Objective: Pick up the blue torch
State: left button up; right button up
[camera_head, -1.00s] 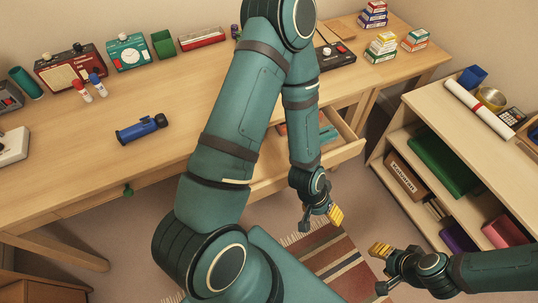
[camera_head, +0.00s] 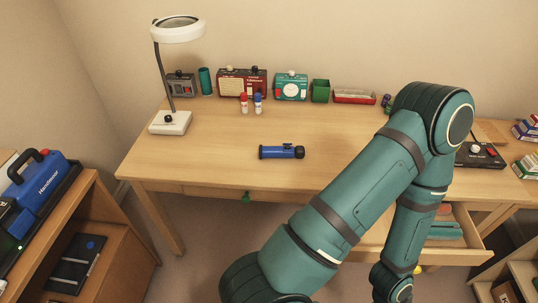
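The blue torch (camera_head: 282,152) lies on its side on the desk top, left of my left arm, with its dark end to the right and a small dark button on top. Nothing touches it. My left arm reaches up over the desk's right part and bends down in front of it. Only a small yellow bit of my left gripper (camera_head: 418,270) shows beside the wrist, low in front of the open drawer and well right of the torch; its opening is hidden. My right gripper is out of view.
The desk (camera_head: 215,150) is clear around the torch. Red and blue small bottles (camera_head: 251,104) stand behind it. Radios, a green box (camera_head: 320,91) and a red tray (camera_head: 355,97) line the back. A magnifier lamp (camera_head: 170,122) stands left. A drawer (camera_head: 455,240) is open at right.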

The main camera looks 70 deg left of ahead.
aim_at(298, 151)
jog(key=k+u, duration=0.15)
jog(key=u, duration=0.3)
jog(key=k+u, duration=0.15)
jog(key=u, duration=0.35)
jog(key=i+u, duration=0.1)
jog(key=u, duration=0.35)
jog(key=i+u, duration=0.1)
jog(key=u, duration=0.3)
jog(key=i+u, duration=0.15)
jog(key=u, duration=0.3)
jog(key=i+l, duration=0.2)
jog(key=k, duration=0.5)
jog(key=k+z, duration=0.1)
jog(key=z, duration=1.25)
jog(key=j+z, duration=0.25)
jog(key=z, duration=0.2)
jog(key=j+z, duration=0.3)
jog(key=z, duration=0.15)
jog(key=k+j, duration=0.1)
jog(key=j, duration=0.35)
jog(key=k+j, duration=0.15)
jog(key=j, duration=0.3)
